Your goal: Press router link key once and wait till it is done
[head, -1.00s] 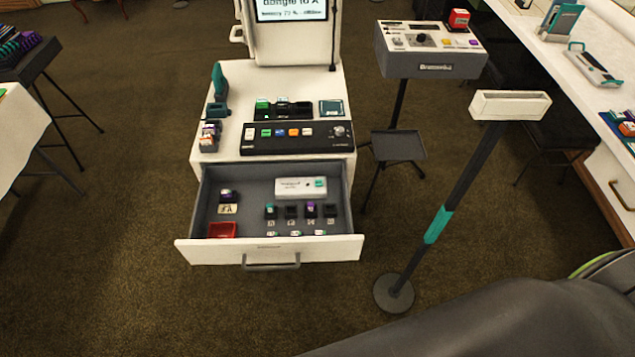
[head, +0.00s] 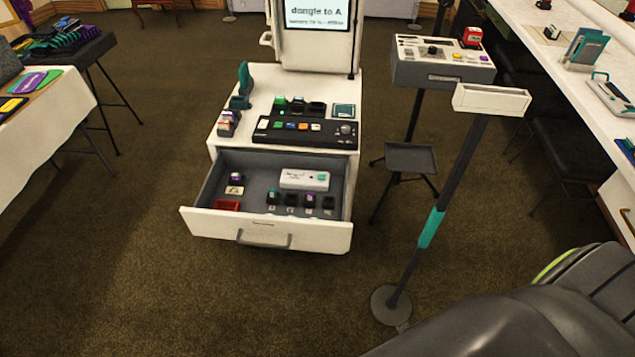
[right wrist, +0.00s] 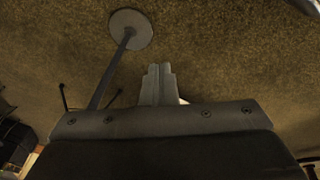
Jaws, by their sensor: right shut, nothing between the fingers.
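A white box with a small teal key (head: 321,177), which looks like the router (head: 303,179), lies at the back right inside the open drawer (head: 265,231) of the white cabinet. Its printed label is too small to read. My right gripper (right wrist: 158,82) shows in the right wrist view, its two grey fingers together and empty, over bare carpet, well apart from the drawer. In the head view only dark parts of my right arm show at the lower right. My left gripper is in neither view.
A stand with a white tray top (head: 491,99) and round base (head: 391,305) rises between my right arm and the cabinet. A grey console (head: 442,72) and small side tray (head: 410,157) are right of the cabinet. Carpet (head: 120,270) in front is clear.

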